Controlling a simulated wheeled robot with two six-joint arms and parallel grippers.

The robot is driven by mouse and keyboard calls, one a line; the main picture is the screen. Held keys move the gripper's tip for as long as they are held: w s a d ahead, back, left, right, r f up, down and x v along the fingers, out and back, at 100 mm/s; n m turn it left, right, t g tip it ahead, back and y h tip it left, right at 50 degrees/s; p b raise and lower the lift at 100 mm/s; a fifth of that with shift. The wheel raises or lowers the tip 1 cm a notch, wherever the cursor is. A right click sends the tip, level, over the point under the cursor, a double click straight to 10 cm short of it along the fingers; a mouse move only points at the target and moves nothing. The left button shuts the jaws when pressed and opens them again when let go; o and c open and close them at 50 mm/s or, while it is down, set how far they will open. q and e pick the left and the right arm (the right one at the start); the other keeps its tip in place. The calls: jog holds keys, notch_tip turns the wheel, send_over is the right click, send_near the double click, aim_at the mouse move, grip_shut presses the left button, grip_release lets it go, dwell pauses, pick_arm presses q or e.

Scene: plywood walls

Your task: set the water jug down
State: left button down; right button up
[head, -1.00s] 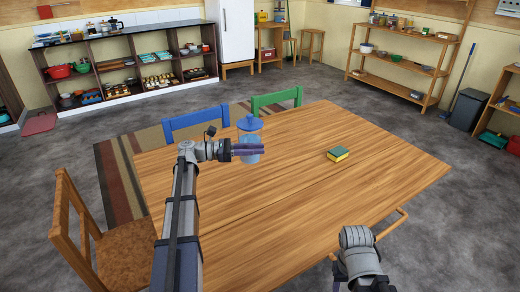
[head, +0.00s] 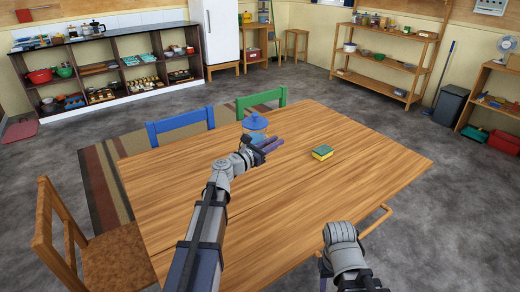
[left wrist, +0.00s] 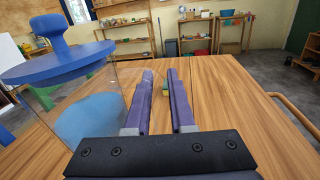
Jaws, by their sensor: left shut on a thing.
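The water jug has a blue lid with a knob (head: 255,122) and a clear body with blue water in it. It is at the far side of the wooden table (head: 200,200). In the left wrist view its lid (left wrist: 62,62) fills the upper left, and the jug looks upright. My left gripper (head: 273,144) is shut on the jug, whose body is just left of the fingers (left wrist: 160,78). The held part is hard to see. I cannot tell if the jug's base touches the table. My right arm is at the lower right; its gripper (head: 325,272) is mostly hidden.
A yellow and green sponge (head: 322,152) lies on the table right of the jug. A blue chair (head: 180,126) and a green chair (head: 262,103) stand behind, a brown chair (head: 85,245) at left. The rest of the tabletop is clear.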

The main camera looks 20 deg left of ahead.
pick_arm(q)
jog(key=shift+d, duration=0.1)
notch_tip(320, 180, down, 6)
jog(key=b, duration=0.6)
jog(key=shift+f, duration=0.15)
notch_tip(320, 180, down, 4)
jog(key=b, duration=0.4)
jog(key=shift+r, duration=0.2)
jog(key=shift+f, duration=0.1)
jog(key=shift+f, duration=0.15)
jog(key=c, duration=0.8)
grip_release()
jog(key=shift+o, duration=0.2)
jog(key=shift+r, duration=0.2)
